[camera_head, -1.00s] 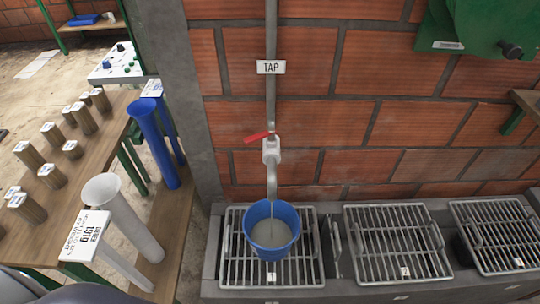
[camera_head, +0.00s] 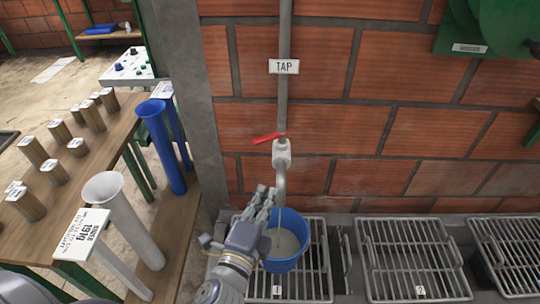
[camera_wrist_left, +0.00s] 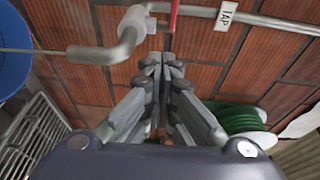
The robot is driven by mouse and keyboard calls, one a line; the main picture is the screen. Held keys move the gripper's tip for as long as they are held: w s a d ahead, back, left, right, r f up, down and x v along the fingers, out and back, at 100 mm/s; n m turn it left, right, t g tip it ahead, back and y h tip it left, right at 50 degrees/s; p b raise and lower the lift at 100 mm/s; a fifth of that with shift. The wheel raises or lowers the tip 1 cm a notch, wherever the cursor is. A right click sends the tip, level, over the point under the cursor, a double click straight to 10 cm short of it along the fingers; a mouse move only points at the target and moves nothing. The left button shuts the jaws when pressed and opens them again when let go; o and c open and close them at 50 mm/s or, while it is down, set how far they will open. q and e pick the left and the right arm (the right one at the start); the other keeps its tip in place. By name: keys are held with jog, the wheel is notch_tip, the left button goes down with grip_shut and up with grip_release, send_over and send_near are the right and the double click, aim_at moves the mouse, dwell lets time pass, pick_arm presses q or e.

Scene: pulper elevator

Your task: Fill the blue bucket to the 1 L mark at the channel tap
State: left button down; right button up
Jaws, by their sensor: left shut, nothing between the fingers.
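The blue bucket (camera_head: 300,262) stands upright on the first grate under the tap, with greyish water inside. Its level against the 1 L mark cannot be read. The white tap (camera_head: 282,153) has a red lever (camera_head: 266,138) pointing left. A thin stream runs from the spout (camera_wrist_left: 90,54) into the bucket. My left gripper (camera_head: 267,192) is shut and empty, beside the spout and in front of the bucket's left rim, below the lever. In the left wrist view the fingertips (camera_wrist_left: 163,62) are together, apart from the red lever (camera_wrist_left: 174,16); the bucket (camera_wrist_left: 12,50) is cut off at left.
A TAP sign (camera_head: 284,67) hangs on the pipe against the brick wall. More grates (camera_head: 410,262) lie to the right. At left, a wooden bench (camera_head: 110,125) holds several wooden cylinders, and blue and white tubes (camera_head: 128,212) stand beside it. A green hose (camera_wrist_left: 238,118) shows in the wrist view.

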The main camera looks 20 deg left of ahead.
pick_arm(q)
jog(key=r, duration=0.1)
jog(key=p, duration=0.3)
send_near(276, 138)
jog(key=w+d, duration=0.2)
jog(key=d, duration=0.1)
jog(key=w+a, duration=0.1)
jog(key=w+a+p, duration=0.1)
jog(key=shift+w+a+f, duration=0.2)
jog(key=shift+w+a, duration=0.05)
jog(key=shift+a, duration=0.1)
jog(key=shift+a+m+h+p, duration=0.25)
jog(key=shift+m+h+p, duration=0.05)
jog(key=shift+m+p, duration=0.1)
